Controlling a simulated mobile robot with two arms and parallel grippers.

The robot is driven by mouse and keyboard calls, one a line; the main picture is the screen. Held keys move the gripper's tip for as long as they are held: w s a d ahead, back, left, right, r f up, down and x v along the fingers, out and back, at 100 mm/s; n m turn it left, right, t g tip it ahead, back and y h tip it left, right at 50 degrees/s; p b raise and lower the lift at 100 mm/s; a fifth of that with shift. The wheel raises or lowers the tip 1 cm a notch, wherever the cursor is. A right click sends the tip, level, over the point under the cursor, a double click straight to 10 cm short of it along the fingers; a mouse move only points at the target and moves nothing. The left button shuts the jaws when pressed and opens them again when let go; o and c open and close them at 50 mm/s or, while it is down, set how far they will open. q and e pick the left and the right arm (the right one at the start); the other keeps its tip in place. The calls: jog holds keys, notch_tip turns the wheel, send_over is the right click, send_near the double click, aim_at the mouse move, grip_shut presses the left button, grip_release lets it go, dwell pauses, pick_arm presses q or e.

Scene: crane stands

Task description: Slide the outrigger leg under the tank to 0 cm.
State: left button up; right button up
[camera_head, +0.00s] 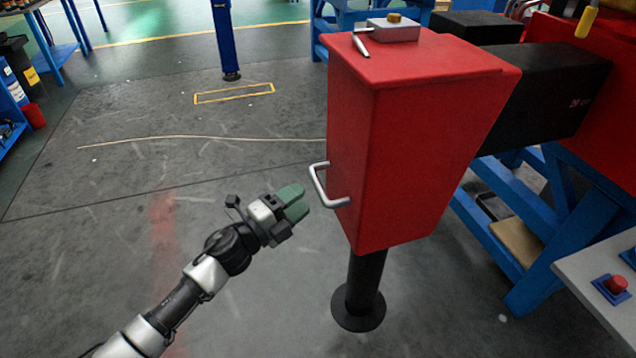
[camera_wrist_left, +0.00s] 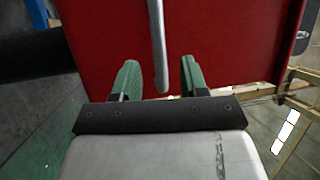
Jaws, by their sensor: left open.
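The outrigger leg shows as a tall red box (camera_head: 425,150) with a black post and round foot (camera_head: 359,307) below it. A black beam (camera_head: 550,85) joins the box to the red body on the right; its small marking is not clearly readable. A silver handle (camera_head: 319,187) sits on the box's left face. My left gripper (camera_head: 298,203), with green finger pads, is open just left of and below the handle, apparently apart from it. In the left wrist view the handle (camera_wrist_left: 158,45) lies between the open fingers (camera_wrist_left: 158,78). My right gripper is not in view.
A grey block with a brass knob (camera_head: 393,27) and a lever sits on the red box. A blue trestle (camera_head: 545,265) and a grey panel with a red button (camera_head: 612,287) stand right. A blue post (camera_head: 225,40) stands behind. The left floor is mostly clear.

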aim_at(318, 182)
pick_arm(q)
jog(key=x, duration=0.6)
jog(key=shift+w, duration=0.15)
jog(key=shift+c, duration=0.2)
grip_shut()
